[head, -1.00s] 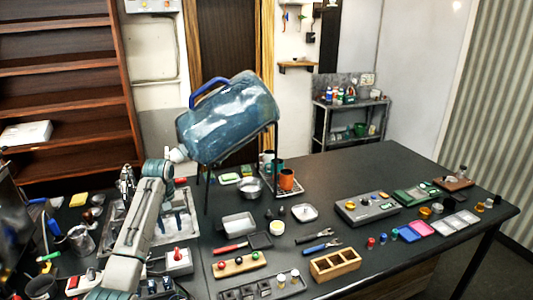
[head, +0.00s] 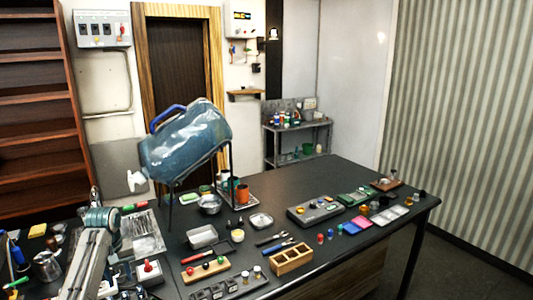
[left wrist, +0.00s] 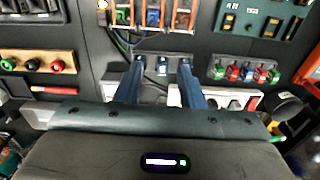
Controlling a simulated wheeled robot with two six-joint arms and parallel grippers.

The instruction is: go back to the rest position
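My left gripper (left wrist: 158,70) shows in the left wrist view, its two blue fingers apart with nothing held between them. The fingers point over the dark worktop, with a grey part and cables visible between and beyond them. In the head view, my left arm enters at the lower left; I cannot clearly make out its fingers there. My right gripper is in neither current view.
A large blue water jug (head: 187,139) tilts on a stand above the black worktop (head: 325,185). Free worktop lies toward the back right.

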